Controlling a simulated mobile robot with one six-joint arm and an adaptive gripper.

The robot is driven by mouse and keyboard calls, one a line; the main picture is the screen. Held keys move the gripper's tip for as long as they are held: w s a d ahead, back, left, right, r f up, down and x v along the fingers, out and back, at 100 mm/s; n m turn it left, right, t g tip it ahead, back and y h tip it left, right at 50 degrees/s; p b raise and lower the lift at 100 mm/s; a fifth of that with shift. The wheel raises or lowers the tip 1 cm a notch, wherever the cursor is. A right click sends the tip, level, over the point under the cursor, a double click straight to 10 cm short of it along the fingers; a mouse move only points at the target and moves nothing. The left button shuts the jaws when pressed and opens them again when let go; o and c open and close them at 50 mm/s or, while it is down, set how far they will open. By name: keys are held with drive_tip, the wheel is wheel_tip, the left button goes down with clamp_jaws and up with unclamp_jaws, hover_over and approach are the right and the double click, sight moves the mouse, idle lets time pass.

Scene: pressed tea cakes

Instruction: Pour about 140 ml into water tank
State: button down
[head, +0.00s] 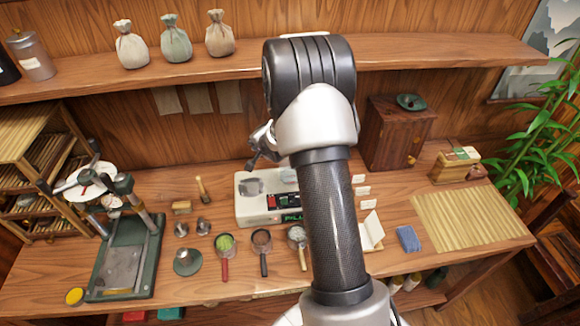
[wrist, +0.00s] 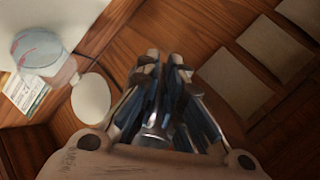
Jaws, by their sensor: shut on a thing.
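My gripper (head: 262,146) is above the white machine (head: 258,208), largely hidden behind my arm in the head view. In the wrist view my gripper (wrist: 163,62) is shut, with a shiny metal piece (wrist: 154,132) between its fingers; what this belongs to is hidden. A clear round vessel with a red line (wrist: 38,48), perhaps the water tank, stands at the left of the wrist view, away from the fingertips. A pale round disc (wrist: 90,98) lies beside it. No pouring stream shows.
A green-based press (head: 125,255) stands at the left. Several small tools, including a red-handled green scoop (head: 225,245), lie in front of the machine. A shelf (head: 420,55) runs behind my arm. A wooden cabinet (head: 395,135) and bamboo mat (head: 470,220) are at the right.

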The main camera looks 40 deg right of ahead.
drive_tip(key=shift+d+r+t+b, duration=0.1)
drive_tip(key=shift+r+t+b, duration=0.2)
drive_tip(key=shift+t+b, duration=0.45)
drive_tip(key=shift+b, duration=0.35)
drive_tip(key=t+b, duration=0.1)
drive_tip(key=b, duration=0.2)
drive_tip(key=shift+f, duration=0.3)
drive_tip(key=shift+s+d+f+m+t+b, duration=0.15)
drive_tip(key=shift+m+t+b, duration=0.25)
drive_tip(key=shift+b, duration=0.85)
drive_tip(key=shift+r, duration=0.25)
drive_tip(key=shift+w+t+b, duration=0.25)
drive_tip(key=shift+b, duration=0.25)
drive_tip(key=shift+w+b, duration=0.35)
drive_tip(key=shift+b, duration=0.1)
drive_tip(key=shift+r+t, duration=0.1)
drive_tip(key=shift+t, duration=0.2)
drive_tip(key=shift+r+b, duration=0.1)
drive_tip(key=shift+b, duration=0.75)
